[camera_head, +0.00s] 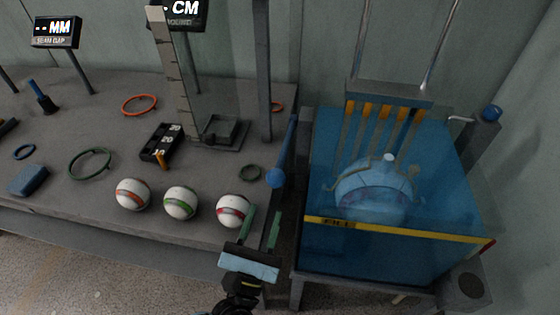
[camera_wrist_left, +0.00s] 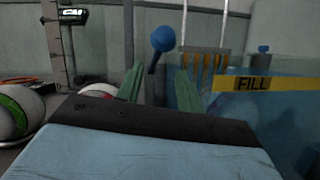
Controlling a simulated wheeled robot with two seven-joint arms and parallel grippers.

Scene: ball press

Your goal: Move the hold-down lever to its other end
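The hold-down lever (camera_head: 283,152) is a dark bar with a blue ball knob (camera_head: 275,178) at its near end. It stands between the table and the water tank, at the tank's left side. The knob also shows in the left wrist view (camera_wrist_left: 163,39), beyond and between the fingers. My left gripper (camera_head: 261,229) is open, its green fingers spread just short of the knob and apparently not touching it. In the left wrist view the open left gripper (camera_wrist_left: 160,85) has nothing between its fingertips. My right gripper is in neither view.
A blue water tank (camera_head: 330,250) with a yellow FILL strip (camera_head: 400,231) holds a ball (camera_head: 370,190) under a pronged press (camera_head: 388,95). Several striped balls, including a red-striped one (camera_head: 233,210) close to my left gripper, line the table's front edge. Rings and a height gauge (camera_head: 175,75) stand behind.

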